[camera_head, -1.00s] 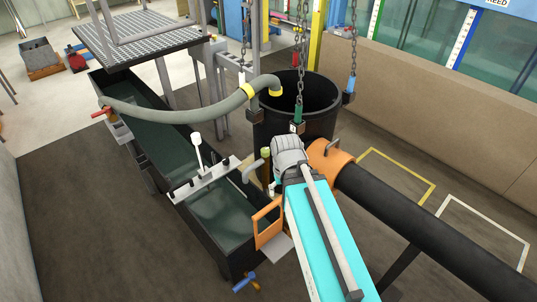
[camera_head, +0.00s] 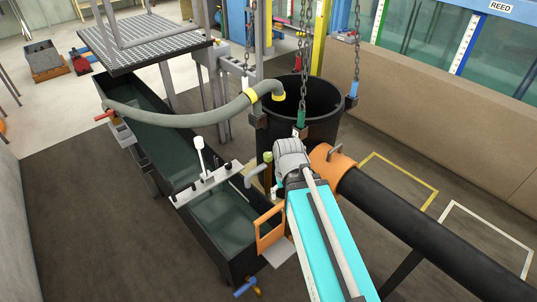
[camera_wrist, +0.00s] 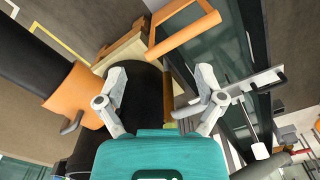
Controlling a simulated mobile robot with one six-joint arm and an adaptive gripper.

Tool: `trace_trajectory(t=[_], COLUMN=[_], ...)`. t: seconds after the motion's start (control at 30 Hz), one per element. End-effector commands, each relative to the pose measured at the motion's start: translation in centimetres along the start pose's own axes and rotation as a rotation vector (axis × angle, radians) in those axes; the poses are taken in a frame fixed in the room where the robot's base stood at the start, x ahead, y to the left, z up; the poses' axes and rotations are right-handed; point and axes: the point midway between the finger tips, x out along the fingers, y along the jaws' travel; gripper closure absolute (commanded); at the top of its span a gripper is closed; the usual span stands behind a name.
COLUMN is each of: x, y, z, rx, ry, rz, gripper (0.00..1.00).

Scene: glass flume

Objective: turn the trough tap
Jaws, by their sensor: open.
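The long dark water trough (camera_head: 148,150) runs along the left of the head view. A tap with a blue handle (camera_head: 246,287) and a brass body sits low at its near end. A red handle (camera_head: 104,115) is on its far left side; I cannot tell which one the task means. No blue handle shows there.
An orange frame (camera_head: 269,228) stands at the trough's near right side. A white lever (camera_head: 199,145) rises from a crossbar. The black tub (camera_head: 325,125), hanging chains and a thick black pipe (camera_head: 420,222) crowd the right. Floor left of the trough is clear.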

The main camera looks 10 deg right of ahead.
Motion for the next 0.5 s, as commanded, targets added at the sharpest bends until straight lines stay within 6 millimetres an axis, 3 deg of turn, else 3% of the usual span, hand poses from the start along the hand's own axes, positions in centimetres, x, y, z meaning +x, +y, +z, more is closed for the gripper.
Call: trace_trajectory(t=[0.27,0.5], x=[-1.8,-3.9], y=[-0.3,-0.7], z=[-5.4,-12.5], rx=[0.212,0.541], ry=[0.000,0.000], rz=[0.000,0.000], gripper=[0.13,0.13])
